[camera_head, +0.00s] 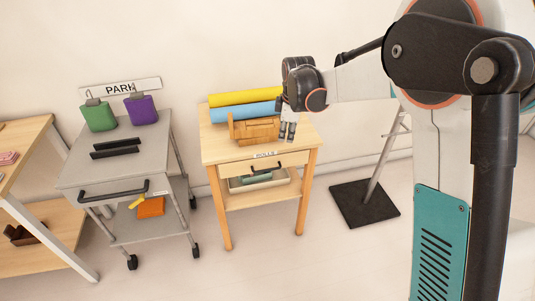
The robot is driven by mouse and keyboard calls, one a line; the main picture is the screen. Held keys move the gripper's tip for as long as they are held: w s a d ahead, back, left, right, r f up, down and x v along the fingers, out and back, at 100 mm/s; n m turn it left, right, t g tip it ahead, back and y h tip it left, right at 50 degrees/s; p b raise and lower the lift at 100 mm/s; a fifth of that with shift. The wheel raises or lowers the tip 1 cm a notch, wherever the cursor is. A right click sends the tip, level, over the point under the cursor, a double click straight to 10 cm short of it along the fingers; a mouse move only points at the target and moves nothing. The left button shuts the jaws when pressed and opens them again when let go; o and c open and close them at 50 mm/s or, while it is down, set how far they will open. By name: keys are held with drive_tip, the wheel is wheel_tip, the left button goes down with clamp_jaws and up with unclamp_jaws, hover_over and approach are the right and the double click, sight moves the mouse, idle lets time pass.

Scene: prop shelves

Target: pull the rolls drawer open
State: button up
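The rolls drawer (235,171) is the front of a small wooden table, under a label reading ROLLS (265,154). Its front looks flush with the table, so it appears shut. A dark bar handle (253,170) is on it. My gripper (288,131) points down above the right part of the tabletop, behind and above the handle and apart from it. Its fingers are small and dark here, and I cannot tell whether they are open or shut.
On the tabletop (218,146) are a wooden crate (255,129), a blue roll (240,113) and a yellow roll (245,97). A grey cart (85,171) stands left, a dark stand base (365,205) right. Floor in front is clear.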

sight(266, 170)
drive_tip(key=w+a+f+n, duration=0.1)
drive_tip(key=w+a+f, duration=0.1)
drive_tip(key=f, duration=0.6)
drive_tip(key=w+a+f+n+b, duration=0.1)
drive_tip(key=w+a+f+n, duration=0.1)
drive_tip(key=f, duration=0.6)
drive_tip(key=w+a+f+n+g+b, duration=0.1)
drive_tip(key=w+a+f, duration=0.2)
drive_tip(key=f, duration=0.5)
drive_tip(key=shift+w+f+n, duration=0.25)
drive_tip(key=shift+f+n, duration=0.05)
drive_tip(key=shift+f, duration=0.05)
drive_tip(key=shift+c, duration=0.6)
clamp_jaws()
